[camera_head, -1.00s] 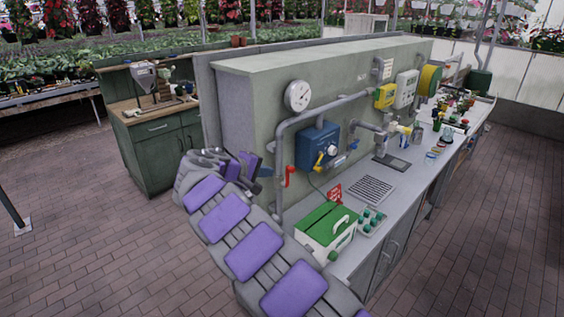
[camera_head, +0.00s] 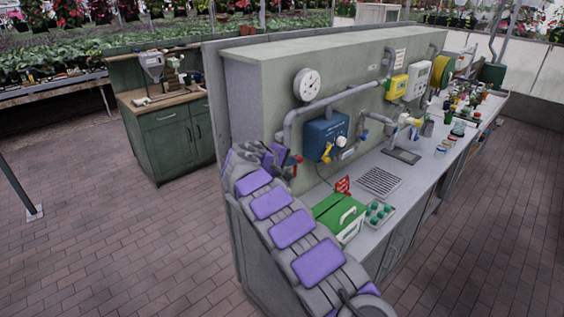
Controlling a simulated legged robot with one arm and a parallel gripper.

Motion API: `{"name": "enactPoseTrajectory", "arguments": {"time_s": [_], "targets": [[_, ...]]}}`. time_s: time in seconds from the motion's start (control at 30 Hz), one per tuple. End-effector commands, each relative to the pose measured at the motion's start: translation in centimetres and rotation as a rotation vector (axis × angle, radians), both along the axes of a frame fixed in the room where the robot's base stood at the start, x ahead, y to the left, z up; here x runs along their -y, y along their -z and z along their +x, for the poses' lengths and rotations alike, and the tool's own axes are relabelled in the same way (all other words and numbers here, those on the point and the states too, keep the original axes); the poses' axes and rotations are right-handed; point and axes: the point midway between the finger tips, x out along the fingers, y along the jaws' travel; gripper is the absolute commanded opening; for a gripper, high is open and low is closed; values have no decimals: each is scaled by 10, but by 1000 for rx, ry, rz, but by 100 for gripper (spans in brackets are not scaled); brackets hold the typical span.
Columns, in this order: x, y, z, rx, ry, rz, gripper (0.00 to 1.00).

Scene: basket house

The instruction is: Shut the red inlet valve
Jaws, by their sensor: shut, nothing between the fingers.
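The red inlet valve's lever (camera_head: 297,159) shows only as a small red patch just right of my gripper. It is on the grey pipe at the left end of the panel, and most of it is hidden behind my gripper and arm. My gripper (camera_head: 280,160), grey and purple, is shut and empty at the pipe. I cannot tell whether it touches the lever.
A blue box (camera_head: 322,137) with a yellow lever (camera_head: 327,153) is right of the pipe. A round gauge (camera_head: 306,84) is above. A green-lidded case (camera_head: 338,214) and a red sign (camera_head: 343,185) stand on the grey counter (camera_head: 405,178).

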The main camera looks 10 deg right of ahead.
Motion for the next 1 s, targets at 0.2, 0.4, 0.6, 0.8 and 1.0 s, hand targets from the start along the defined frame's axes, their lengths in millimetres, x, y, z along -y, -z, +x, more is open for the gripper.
{"name": "enactPoseTrajectory", "arguments": {"time_s": [0.2,0.4,0.6,0.8,1.0], "targets": [[8,6,7,0,-1,0,0],[9,6,8,0,-1,0,0],[9,6,8,0,-1,1,0],[11,3,9,-13,0,18,0],[17,-3,10,-53,0,69,0]]}}
